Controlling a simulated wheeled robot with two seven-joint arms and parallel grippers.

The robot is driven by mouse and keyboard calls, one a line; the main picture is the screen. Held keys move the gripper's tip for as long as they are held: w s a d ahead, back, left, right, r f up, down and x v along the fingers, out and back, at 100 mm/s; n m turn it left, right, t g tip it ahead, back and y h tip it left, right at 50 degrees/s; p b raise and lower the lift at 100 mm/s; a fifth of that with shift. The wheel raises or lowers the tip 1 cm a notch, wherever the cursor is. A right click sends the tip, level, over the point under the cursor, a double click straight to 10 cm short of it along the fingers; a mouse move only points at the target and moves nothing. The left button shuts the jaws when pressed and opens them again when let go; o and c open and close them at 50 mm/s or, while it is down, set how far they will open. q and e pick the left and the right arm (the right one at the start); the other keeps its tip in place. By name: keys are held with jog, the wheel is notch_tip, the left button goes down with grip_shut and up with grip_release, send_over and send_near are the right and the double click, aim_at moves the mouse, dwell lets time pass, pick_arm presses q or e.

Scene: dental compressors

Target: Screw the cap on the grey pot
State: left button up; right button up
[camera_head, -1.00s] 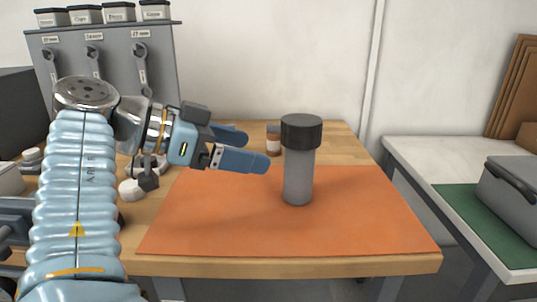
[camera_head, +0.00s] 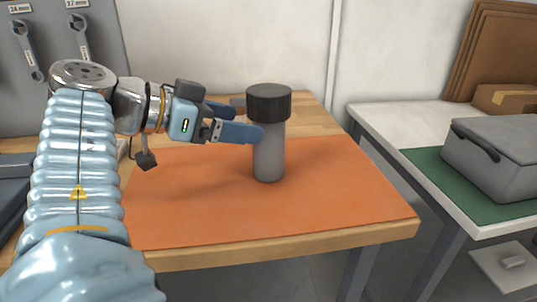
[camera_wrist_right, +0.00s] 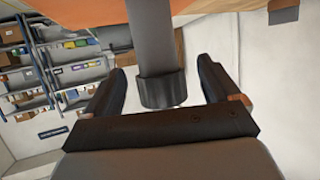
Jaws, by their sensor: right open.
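The grey pot (camera_head: 269,158) stands upright on the orange mat (camera_head: 330,200). The dark cap (camera_head: 269,103) sits on its top; I cannot tell how tightly. My right gripper (camera_head: 250,120) is open at the pot's left, just below the cap. Its near fingertip overlaps the pot's left edge in the picture; its far finger runs behind. In the right wrist view the scene is upside down: the pot (camera_wrist_right: 152,45) and cap (camera_wrist_right: 162,90) show between the spread fingers (camera_wrist_right: 160,68), with gaps on both sides. My left gripper is out of view.
The wooden table (camera_head: 300,238) has free mat around the pot's right and front. A side table at right holds a grey case (camera_head: 505,155) on a green mat (camera_head: 425,165). Wrenches (camera_head: 28,50) hang on a grey panel at back left. A small reddish-brown object is mostly hidden behind the cap.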

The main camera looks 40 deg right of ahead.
aim_at(269, 126)
jog(key=shift+x, duration=0.9)
jog(key=x, duration=0.5)
jog(key=shift+s+d+r, duration=0.1)
jog(key=shift+s+d, duration=0.1)
jog(key=shift+s, duration=0.1)
grip_shut()
jog(key=shift+r, duration=0.1)
